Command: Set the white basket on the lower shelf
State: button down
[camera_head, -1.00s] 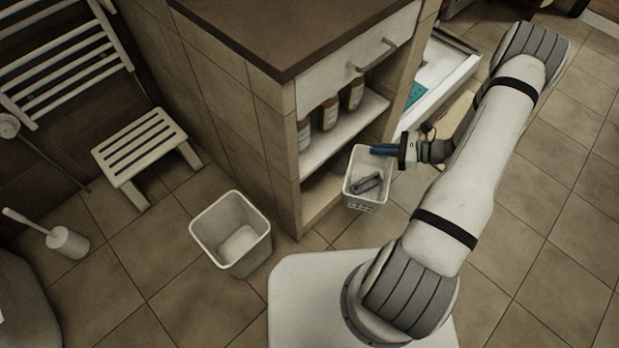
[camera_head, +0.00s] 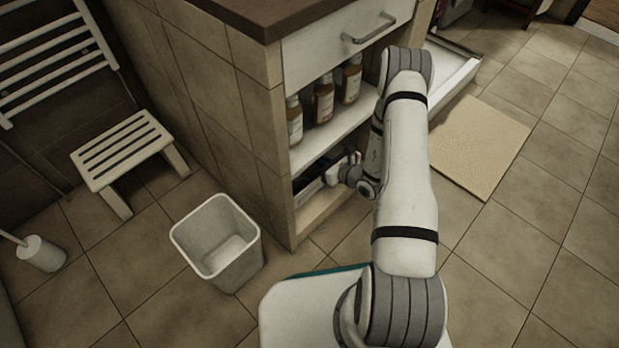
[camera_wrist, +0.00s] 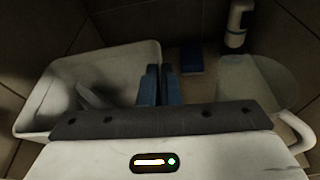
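The white basket (camera_wrist: 40,105) fills the left of the wrist view, with a grey object inside it. In the head view only a shadowed part of the basket (camera_head: 311,190) shows inside the lower opening of the cabinet, above the lower shelf (camera_head: 318,210). My gripper (camera_wrist: 160,70) has its two blue fingers close together, one on each side of the basket's right wall at the rim. It is shut on that wall. In the head view my arm hides the fingertips. Whether the basket's bottom touches the shelf is hidden.
Several brown bottles (camera_head: 323,100) stand on the shelf above. In the wrist view a blue box (camera_wrist: 192,60), a white bottle (camera_wrist: 238,22) and a pale container with a handle (camera_wrist: 255,85) lie beyond and right. A white bin (camera_head: 217,240) stands on the floor left of the cabinet.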

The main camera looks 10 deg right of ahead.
notch_tip(320, 180, down, 9)
jog(key=b, duration=0.4)
jog(key=shift+d+f, duration=0.1)
jog(key=shift+f, duration=0.1)
jog(key=shift+r, duration=0.15)
jog(key=c, duration=2.1)
grip_release()
jog(key=o, duration=0.5)
jog(key=shift+c, duration=0.2)
